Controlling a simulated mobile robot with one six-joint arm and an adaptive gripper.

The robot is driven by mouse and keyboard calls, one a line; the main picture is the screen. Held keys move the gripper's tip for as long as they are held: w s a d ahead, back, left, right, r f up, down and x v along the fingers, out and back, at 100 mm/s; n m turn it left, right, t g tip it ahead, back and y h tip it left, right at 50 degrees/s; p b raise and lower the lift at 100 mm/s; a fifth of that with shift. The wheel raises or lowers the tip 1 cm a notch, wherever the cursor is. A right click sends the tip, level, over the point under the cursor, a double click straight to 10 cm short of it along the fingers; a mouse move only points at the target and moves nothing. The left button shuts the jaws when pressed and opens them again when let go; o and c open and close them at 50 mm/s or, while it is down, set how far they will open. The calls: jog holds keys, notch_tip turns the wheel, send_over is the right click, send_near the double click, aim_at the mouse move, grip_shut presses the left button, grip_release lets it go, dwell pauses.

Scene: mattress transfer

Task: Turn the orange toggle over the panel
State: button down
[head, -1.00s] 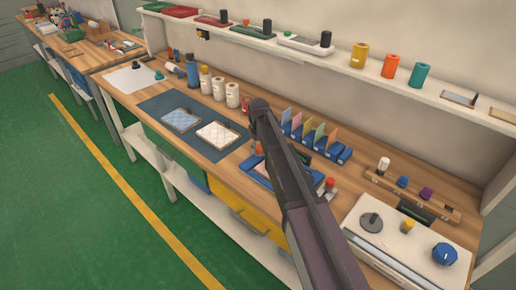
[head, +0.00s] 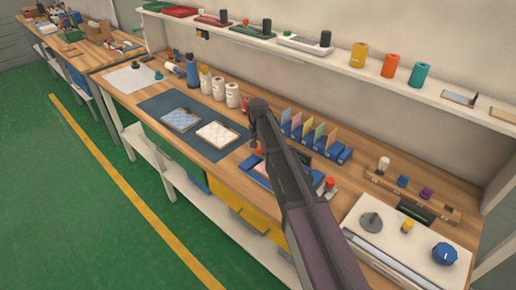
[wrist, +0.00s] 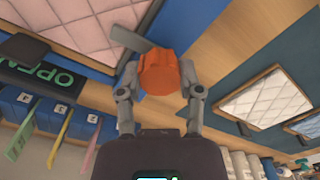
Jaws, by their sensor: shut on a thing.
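In the wrist view the orange toggle (wrist: 159,74) sits between the fingers of my gripper (wrist: 160,80), which is shut on it. A grey bar (wrist: 132,39) juts from the toggle to the upper left, at the edge of a blue frame (wrist: 170,22). The panel, a pale pink quilted pad (wrist: 95,22), lies in that frame at the upper left. In the head view my arm hides the gripper and most of the toggle; part of the blue frame (head: 262,180) shows beside the arm.
A green OPEN sign (wrist: 45,74) is at the left in the wrist view. Blue slots with coloured cards (head: 312,135) stand behind my arm. Two quilted pads lie on a dark mat (head: 158,108) at left. A white box with knobs (head: 400,235) is at right.

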jog(key=shift+s+m, duration=0.2)
jog(key=shift+m, duration=0.1)
jog(key=shift+c, duration=1.3)
grip_release()
jog(key=shift+w, duration=0.1)
